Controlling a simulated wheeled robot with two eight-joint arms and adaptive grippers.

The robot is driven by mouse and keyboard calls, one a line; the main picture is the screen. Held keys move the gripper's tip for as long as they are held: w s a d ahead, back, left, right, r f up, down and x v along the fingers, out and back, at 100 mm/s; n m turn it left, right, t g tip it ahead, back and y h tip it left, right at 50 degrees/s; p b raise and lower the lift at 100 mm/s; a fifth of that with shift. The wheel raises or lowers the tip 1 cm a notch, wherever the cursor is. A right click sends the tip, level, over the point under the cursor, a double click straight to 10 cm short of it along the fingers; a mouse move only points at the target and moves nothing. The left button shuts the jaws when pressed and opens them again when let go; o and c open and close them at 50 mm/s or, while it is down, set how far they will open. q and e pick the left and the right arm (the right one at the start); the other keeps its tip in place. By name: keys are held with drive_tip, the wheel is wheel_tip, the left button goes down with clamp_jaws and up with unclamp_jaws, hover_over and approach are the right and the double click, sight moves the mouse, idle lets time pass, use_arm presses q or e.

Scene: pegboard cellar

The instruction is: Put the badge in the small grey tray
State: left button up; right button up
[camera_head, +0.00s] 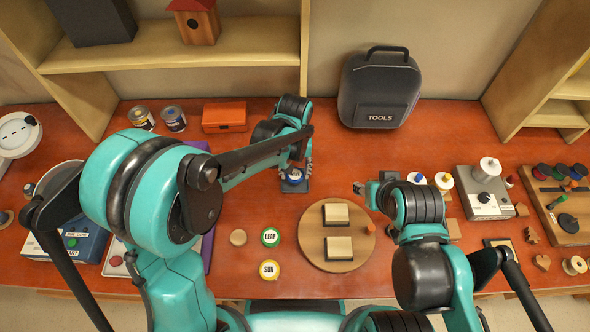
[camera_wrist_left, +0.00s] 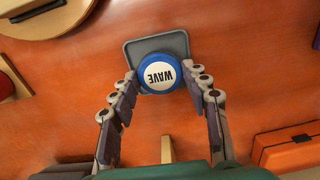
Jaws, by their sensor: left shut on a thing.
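The blue badge (camera_head: 293,177) has a white centre reading WAVE. It sits between the fingertips of my left gripper (camera_head: 294,171), which is shut on it. The small grey tray (camera_head: 303,187) lies on the table beneath the badge. In the left wrist view the badge (camera_wrist_left: 160,75) covers the lower middle of the tray (camera_wrist_left: 131,47), and the tray's far rim shows beyond it. I cannot tell whether the badge touches the tray floor. My right gripper (camera_head: 362,188) is to the right of the tray, above the table; its fingers are too small to read.
A green LEAF badge (camera_head: 271,237), a yellow SUN badge (camera_head: 269,270) and a plain wooden disc (camera_head: 238,237) lie nearer me. A round board (camera_head: 314,249) with two blocks is at their right. An orange box (camera_head: 224,117) and a dark tool case (camera_head: 380,90) stand behind.

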use_arm(q)
drive_tip(key=shift+f+b, duration=0.45)
drive_tip(key=shift+b, duration=0.1)
idle(1.3)
drive_tip(key=o, duration=1.4)
drive_tip(key=shift+r+p, duration=2.55)
drive_tip(key=shift+r, duration=1)
